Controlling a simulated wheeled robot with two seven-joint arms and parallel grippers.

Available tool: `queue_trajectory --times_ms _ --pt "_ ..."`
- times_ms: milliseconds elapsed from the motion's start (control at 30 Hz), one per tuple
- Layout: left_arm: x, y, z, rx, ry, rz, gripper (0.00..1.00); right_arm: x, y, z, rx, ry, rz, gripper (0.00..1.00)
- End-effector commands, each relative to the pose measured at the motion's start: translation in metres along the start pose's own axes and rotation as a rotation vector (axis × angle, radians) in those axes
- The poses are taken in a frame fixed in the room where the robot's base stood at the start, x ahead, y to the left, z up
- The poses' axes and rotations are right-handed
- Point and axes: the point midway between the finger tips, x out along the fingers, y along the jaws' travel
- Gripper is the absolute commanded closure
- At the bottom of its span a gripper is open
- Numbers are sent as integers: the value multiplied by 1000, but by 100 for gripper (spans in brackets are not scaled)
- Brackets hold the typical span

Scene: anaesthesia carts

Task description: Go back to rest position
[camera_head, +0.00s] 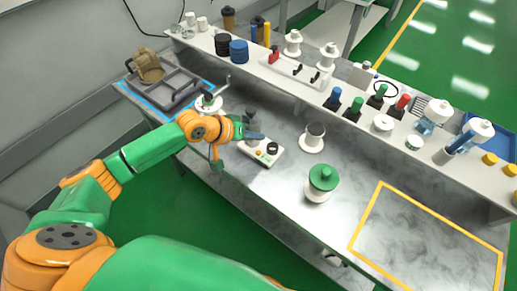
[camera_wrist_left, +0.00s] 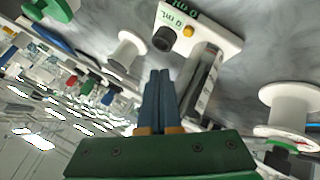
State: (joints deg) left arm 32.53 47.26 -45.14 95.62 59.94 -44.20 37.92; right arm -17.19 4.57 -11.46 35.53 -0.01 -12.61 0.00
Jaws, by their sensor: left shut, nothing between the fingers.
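My left arm reaches in from the left in the head view. Its left gripper (camera_head: 258,136) is over the grey worktop (camera_head: 285,188), at the far side of a small white device (camera_head: 250,152) with a black knob and a yellow button. In the left wrist view the blue fingers of the left gripper (camera_wrist_left: 158,75) are together with nothing between them. The white device (camera_wrist_left: 224,40) shows just beyond the fingertips there, with lit green digits. I cannot tell whether the fingers touch it. My right gripper is not in view.
A green-topped white spool (camera_head: 321,182) and a white spool (camera_head: 312,138) stand right of the device. A raised shelf (camera_head: 300,82) behind holds jars and bottles. A grey tray (camera_head: 178,98) with a tan pouch is at left. The yellow-outlined area (camera_head: 425,240) is empty.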

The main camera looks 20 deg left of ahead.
Motion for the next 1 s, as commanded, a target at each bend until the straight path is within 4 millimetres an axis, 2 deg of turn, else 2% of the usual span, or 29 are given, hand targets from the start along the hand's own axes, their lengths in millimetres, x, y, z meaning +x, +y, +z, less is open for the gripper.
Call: queue_trajectory --times_ms 533,567,633,700,800,900,1000 --pt "1 1 4 7 -6 2 100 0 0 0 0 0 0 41" --pt "3 3 9 19 -16 4 100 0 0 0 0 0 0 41" --pt "9 14 35 82 -57 16 100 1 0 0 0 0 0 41" --pt "13 30 74 184 -108 28 100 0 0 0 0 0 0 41" --pt "8 42 116 306 -141 14 100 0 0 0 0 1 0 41" --pt "-3 40 141 370 -156 -35 100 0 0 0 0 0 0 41" --pt "-17 29 160 395 -173 -107 100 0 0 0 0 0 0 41"
